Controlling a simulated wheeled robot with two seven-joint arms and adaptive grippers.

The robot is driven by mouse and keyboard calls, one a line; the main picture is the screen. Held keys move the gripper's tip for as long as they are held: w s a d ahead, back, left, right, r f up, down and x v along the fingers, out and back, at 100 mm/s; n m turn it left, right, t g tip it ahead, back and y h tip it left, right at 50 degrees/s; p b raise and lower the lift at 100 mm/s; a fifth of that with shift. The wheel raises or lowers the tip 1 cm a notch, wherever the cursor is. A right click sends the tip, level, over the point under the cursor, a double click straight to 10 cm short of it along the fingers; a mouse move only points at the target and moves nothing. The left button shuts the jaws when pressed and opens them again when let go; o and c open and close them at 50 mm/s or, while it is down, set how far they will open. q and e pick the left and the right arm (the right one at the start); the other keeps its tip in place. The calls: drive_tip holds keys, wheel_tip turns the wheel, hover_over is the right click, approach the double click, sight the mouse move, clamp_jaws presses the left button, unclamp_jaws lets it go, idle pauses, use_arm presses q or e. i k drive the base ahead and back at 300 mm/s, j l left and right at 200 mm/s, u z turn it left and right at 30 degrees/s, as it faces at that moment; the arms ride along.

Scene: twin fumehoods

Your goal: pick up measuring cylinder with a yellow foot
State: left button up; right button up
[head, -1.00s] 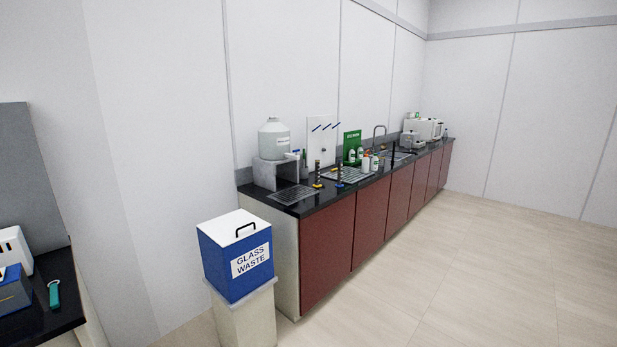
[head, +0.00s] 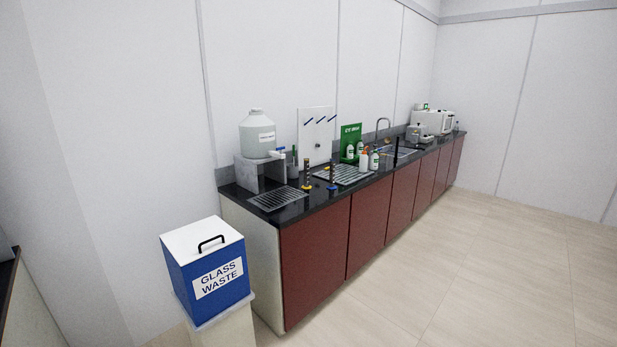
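A measuring cylinder with a yellow foot (head: 307,175) stands upright on the black counter, near its front edge in the left part. A similar cylinder with a blue foot (head: 332,175) stands just to its right. Both look dark and small from here. Neither of my grippers is in the head view.
The black counter (head: 290,214) runs back along the wall above red cabinets (head: 315,248). A white carboy (head: 258,133), a drying rack (head: 342,175), bottles and a sink stand on it. A blue glass waste bin (head: 182,272) stands before its near end. The floor (head: 480,260) at right is clear.

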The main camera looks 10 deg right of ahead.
sight(306, 186)
drive_tip(key=i+l, duration=0.3)
drive_tip(key=l, duration=0.15)
drive_tip(key=i+l, duration=0.65)
drive_tip(key=l, duration=0.25)
